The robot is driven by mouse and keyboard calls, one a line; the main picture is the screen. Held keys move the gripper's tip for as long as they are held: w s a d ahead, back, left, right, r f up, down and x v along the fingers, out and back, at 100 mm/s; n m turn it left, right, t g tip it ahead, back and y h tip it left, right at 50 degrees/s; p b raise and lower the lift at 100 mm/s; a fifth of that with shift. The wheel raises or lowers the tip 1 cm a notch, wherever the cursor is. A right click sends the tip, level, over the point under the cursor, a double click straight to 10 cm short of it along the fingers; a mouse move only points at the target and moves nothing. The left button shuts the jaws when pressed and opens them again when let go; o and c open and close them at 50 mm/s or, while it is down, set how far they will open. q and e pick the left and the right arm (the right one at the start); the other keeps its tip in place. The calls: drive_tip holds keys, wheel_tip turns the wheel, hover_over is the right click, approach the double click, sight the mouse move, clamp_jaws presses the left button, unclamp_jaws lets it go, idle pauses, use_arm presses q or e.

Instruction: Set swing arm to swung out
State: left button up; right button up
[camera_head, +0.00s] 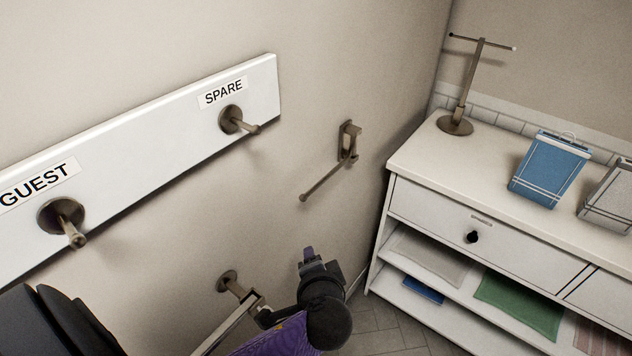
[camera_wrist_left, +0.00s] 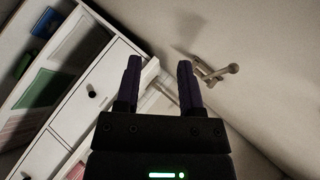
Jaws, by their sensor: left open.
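The swing arm (camera_head: 325,180) is a thin bronze rod on a small wall bracket (camera_head: 350,140), to the right of the white peg board. It slants down and left from the bracket, and its free end is near the wall. My left gripper (camera_head: 308,256) is below the rod's free end, apart from it. In the left wrist view the gripper (camera_wrist_left: 159,65) has its two purple fingers spread with nothing held. A metal wall fitting (camera_wrist_left: 215,72) shows just right of the fingers there; I cannot tell for sure that it is the swing arm. My right gripper is not in view.
The white peg board (camera_head: 150,140) carries GUEST and SPARE pegs. Another metal fitting (camera_head: 230,283) is on the wall near my left arm. A white dresser (camera_head: 430,160) stands right, with a T-shaped stand (camera_head: 465,95) and a blue folded towel (camera_head: 548,170) on top.

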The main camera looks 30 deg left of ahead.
sight(320, 181)
use_arm(q)
drive_tip(key=w+a+r+m+t+y, duration=0.1)
drive_tip(key=w+r+m+t+y, duration=0.2)
drive_tip(key=w+r, duration=0.35)
drive_tip(key=shift+n+t, duration=0.4)
drive_tip(key=shift+t, duration=0.1)
drive_tip(key=x, duration=0.3)
drive_tip(key=b+x, duration=0.1)
drive_tip(key=x, duration=0.2)
drive_tip(key=b+x, duration=0.1)
drive_tip(key=x, duration=0.2)
drive_tip(key=shift+s+a+r, duration=0.25)
drive_tip(key=shift+a+r, duration=0.1)
drive_tip(key=shift+r, duration=0.05)
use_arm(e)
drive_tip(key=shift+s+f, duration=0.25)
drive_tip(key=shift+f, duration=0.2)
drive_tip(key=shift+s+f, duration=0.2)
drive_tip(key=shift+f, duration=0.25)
use_arm(q)
clamp_jaws()
